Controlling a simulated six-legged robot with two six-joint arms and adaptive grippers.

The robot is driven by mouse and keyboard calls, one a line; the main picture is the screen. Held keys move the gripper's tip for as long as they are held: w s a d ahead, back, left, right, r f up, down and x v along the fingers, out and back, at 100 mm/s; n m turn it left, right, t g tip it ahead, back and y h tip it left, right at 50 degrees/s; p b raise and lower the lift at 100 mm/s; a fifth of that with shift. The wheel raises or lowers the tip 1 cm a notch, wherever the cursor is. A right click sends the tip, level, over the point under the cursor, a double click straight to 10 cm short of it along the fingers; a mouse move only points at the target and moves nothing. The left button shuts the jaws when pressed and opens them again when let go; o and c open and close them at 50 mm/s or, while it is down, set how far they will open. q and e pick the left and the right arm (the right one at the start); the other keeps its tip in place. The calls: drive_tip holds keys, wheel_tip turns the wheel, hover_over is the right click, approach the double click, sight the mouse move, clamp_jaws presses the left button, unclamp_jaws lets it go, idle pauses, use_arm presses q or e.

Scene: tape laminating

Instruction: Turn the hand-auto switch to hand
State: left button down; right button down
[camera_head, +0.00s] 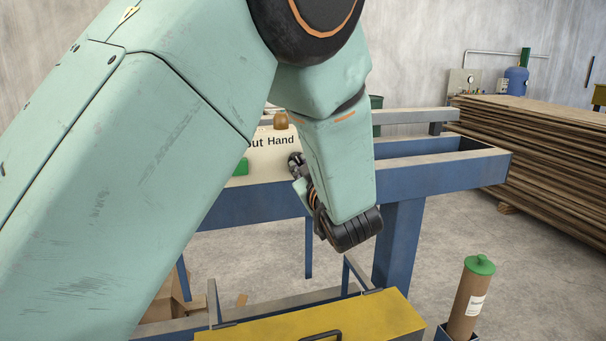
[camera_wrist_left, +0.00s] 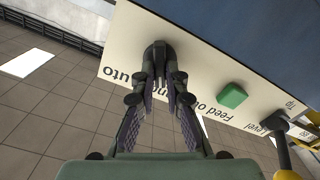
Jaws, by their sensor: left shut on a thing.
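The hand-auto switch is a black rotary knob (camera_wrist_left: 158,55) on a cream panel (camera_wrist_left: 190,88), between the printed words "auto" and "Hand", the latter partly covered. My left gripper (camera_wrist_left: 161,84) has its two fingertips closed in on the knob from both sides. In the head view my left gripper (camera_head: 299,170) reaches the right end of the panel (camera_head: 265,165), beside the word "Hand". My arm and wrist hide much of the panel there, and the knob's pointing direction is hard to tell. My right gripper is not in view.
A green button (camera_wrist_left: 232,95) sits on the panel near "Feed out". A brown-orange knob (camera_head: 281,121) stands above the panel. The blue frame (camera_head: 440,168) extends right. A yellow lid (camera_head: 330,322) and a brown cartridge (camera_head: 470,300) are in front. Stacked boards (camera_head: 545,150) stand behind right.

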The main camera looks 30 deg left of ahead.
use_arm(q)
drive_tip(key=shift+r+n+b, duration=0.1)
drive_tip(key=shift+n+b, duration=0.35)
drive_tip(key=shift+n, duration=0.35)
drive_tip(key=c, duration=1.4)
unclamp_jaws()
wheel_tip(320, 180, up, 10)
drive_tip(key=shift+f, duration=0.1)
